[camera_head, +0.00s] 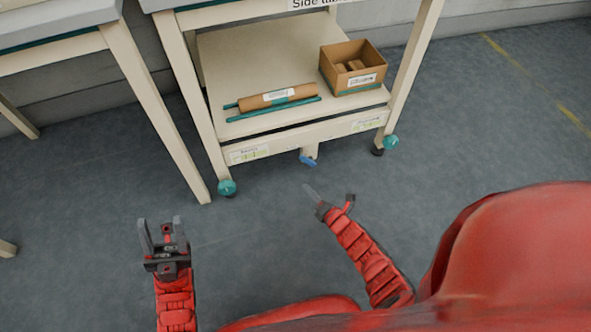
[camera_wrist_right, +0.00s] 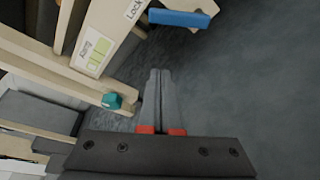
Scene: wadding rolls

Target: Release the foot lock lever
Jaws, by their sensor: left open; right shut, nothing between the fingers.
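The blue foot lock lever (camera_head: 309,161) sticks out under the front edge of the side table's lower shelf. It also shows at the top of the right wrist view as a blue bar (camera_wrist_right: 180,18). My right gripper (camera_head: 309,190) is shut and empty, a little below the lever in the head view and apart from it. In the right wrist view its closed fingers (camera_wrist_right: 159,84) point toward the lever's side of the picture. My left gripper (camera_head: 161,232) is open and empty above the floor at the lower left.
The side table (camera_head: 290,144) stands on legs with teal casters (camera_head: 227,187). Its lower shelf holds a brown roll (camera_head: 273,98) on a teal holder and a cardboard box (camera_head: 350,65). Another table's leg (camera_head: 155,112) stands at left. The floor in front is clear.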

